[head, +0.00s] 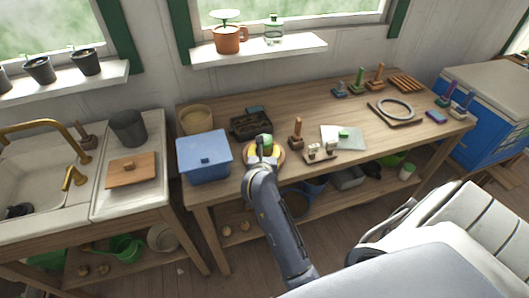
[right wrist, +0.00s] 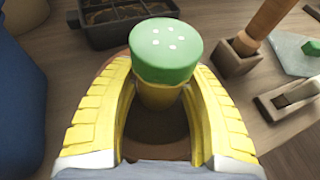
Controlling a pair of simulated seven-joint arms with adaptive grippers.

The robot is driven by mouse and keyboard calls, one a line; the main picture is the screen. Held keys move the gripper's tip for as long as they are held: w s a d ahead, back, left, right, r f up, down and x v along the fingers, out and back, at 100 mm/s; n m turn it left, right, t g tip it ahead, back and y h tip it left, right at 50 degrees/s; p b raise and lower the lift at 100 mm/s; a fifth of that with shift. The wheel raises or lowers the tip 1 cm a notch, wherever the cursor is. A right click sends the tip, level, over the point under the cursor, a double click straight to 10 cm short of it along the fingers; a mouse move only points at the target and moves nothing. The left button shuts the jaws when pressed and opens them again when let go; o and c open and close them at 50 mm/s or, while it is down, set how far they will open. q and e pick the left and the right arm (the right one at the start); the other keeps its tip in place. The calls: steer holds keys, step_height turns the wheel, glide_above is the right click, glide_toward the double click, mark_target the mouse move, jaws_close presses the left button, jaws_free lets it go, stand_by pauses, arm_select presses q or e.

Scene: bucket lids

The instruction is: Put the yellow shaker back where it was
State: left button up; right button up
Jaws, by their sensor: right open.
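The yellow shaker (right wrist: 167,55) has a green cap with several white dots and a yellow body. It stands upright between the two yellow fingers of my right gripper (right wrist: 161,85) in the right wrist view. The fingers are spread on both sides of it, and my gripper is open. In the head view the shaker's green cap (head: 265,140) shows just above my right gripper (head: 262,152), at the workbench's front left. A brown round base (right wrist: 150,122) shows beneath the shaker; whether they touch is hidden. My left gripper is not in view.
On the workbench (head: 335,108), a blue lidded box (head: 204,156) stands left of the gripper. A dark compartment tray (head: 250,125) lies behind it. Wooden stamp-like blocks (head: 297,134) and a pale board (head: 343,137) are to the right. The bench's front edge is close.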

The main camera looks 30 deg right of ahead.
mark_target(264, 154)
steer(key=shift+v, duration=3.75)
